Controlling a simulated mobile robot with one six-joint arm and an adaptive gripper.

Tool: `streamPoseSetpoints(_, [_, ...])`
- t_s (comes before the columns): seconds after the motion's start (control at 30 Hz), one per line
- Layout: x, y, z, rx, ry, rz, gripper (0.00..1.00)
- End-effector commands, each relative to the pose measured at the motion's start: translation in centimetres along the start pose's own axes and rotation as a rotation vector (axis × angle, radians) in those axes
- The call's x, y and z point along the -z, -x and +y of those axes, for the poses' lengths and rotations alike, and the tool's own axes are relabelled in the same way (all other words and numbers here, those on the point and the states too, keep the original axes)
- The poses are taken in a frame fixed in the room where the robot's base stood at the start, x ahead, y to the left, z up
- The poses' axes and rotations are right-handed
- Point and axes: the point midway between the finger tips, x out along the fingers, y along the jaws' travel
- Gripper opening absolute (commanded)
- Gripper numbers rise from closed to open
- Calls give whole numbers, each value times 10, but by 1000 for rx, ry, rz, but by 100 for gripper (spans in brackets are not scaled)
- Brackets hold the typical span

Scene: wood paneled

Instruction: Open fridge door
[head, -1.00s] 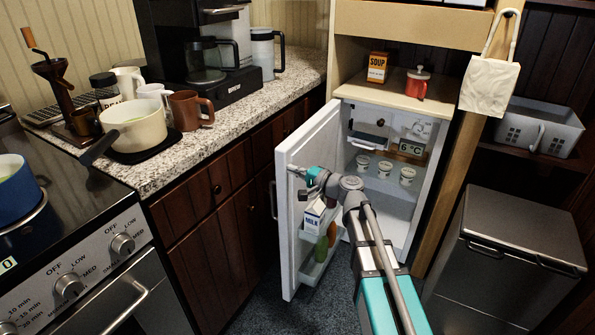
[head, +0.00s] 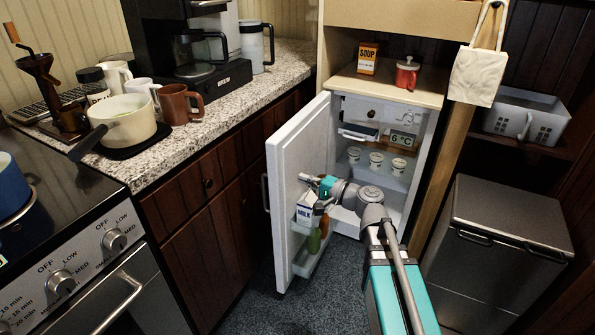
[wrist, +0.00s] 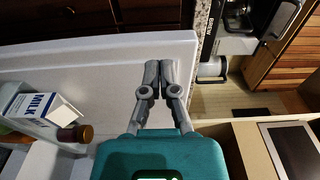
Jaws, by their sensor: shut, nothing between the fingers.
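The small white fridge (head: 425,125) stands under a wooden shelf, and its door (head: 292,165) is swung wide open to the left. My gripper (head: 305,179) is at the inner face of the door, above the milk carton (head: 304,209) in the door rack. In the wrist view my gripper (wrist: 165,68) is shut and empty, its fingertips in front of the door's inner face (wrist: 100,75) near the door edge. Whether the fingertips touch the door cannot be told.
Dark wooden cabinets (head: 205,215) and a granite counter (head: 225,105) stand left of the door. A metal bin (head: 500,235) stands to the right. Grey floor (head: 255,305) lies clear beneath the door.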

Motion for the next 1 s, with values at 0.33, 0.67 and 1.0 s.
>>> streamPoseSetpoints(0.33, [-20, 23, 0, 0, 0, -1, 0])
streamPoseSetpoints(0.67, [-20, 23, 0, 0, 0, -2, 0])
streamPoseSetpoints(1.0, [-22, 24, 5, -25, 14, -11, 0])
